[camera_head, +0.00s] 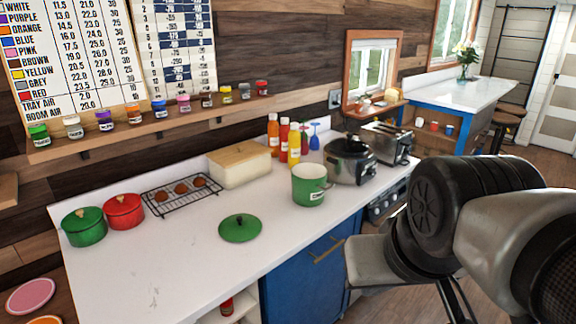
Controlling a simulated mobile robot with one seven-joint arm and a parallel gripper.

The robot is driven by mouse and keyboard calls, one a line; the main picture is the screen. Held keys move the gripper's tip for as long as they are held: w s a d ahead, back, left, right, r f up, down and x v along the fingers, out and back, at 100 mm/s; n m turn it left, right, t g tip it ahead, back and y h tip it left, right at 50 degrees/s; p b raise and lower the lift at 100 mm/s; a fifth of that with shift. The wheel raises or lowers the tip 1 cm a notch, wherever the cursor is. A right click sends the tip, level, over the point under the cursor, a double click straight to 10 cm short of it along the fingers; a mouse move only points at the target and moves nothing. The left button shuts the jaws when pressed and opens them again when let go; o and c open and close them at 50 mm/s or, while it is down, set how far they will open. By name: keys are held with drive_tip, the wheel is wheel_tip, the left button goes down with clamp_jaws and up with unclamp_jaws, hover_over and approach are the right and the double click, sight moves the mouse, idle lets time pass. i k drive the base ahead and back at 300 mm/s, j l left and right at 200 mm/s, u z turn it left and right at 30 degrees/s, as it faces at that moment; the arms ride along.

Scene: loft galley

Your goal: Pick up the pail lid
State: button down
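The green pail lid (240,229) lies flat on the white countertop, near its front edge, with a small dark knob in its middle. A green and white pail (309,188) stands open behind it and to the right, apart from the lid. My arm (445,220) fills the lower right of the view, to the right of the lid. I cannot make out my gripper's fingers in this view. Nothing covers the lid.
A green pot (84,227) and red pot (124,212) stand left, beside a wire rack (183,192) with brown round items. A wooden-lidded box (240,165), several bottles, a slow cooker (350,162) and toaster (387,144) stand behind. Bare counter surrounds the lid.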

sight(238, 228)
drive_tip(key=i+l+u, duration=0.35)
drive_tip(key=i+u, duration=0.15)
drive_tip(key=i+l+u, duration=0.45)
drive_tip(key=i+l, duration=0.2)
